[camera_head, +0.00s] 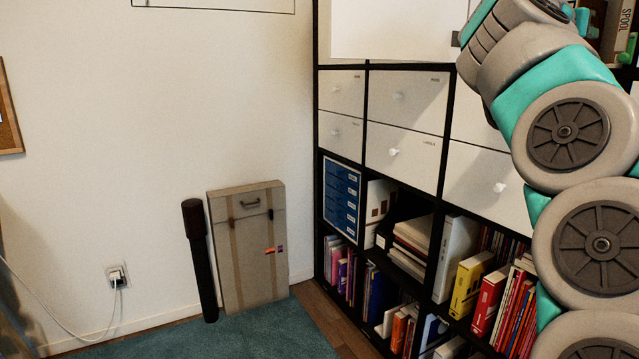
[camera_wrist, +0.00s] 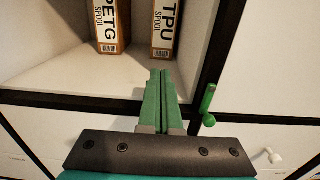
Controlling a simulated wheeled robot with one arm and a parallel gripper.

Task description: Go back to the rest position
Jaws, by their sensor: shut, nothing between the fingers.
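My gripper (camera_wrist: 161,76) shows in the wrist view with its two green fingers pressed together and nothing between them. The fingers point toward an open shelf compartment (camera_wrist: 60,78), at its lower front edge. Two spool boxes stand inside it, one labelled PETG (camera_wrist: 108,25) and one labelled TPU (camera_wrist: 165,25); the fingers appear apart from both. A green handle (camera_wrist: 208,104) is just right of the fingers, apart from them as far as I can see. In the head view my arm fills the right side, and the gripper itself cannot be made out.
The shelf unit has white drawers (camera_head: 405,98) with knobs, books below (camera_head: 487,300) and a white panel (camera_head: 390,28) at the top. A spool box (camera_head: 616,30) shows beyond my arm. A grey case (camera_head: 248,250) and a dark tube (camera_head: 200,262) lean on the left wall.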

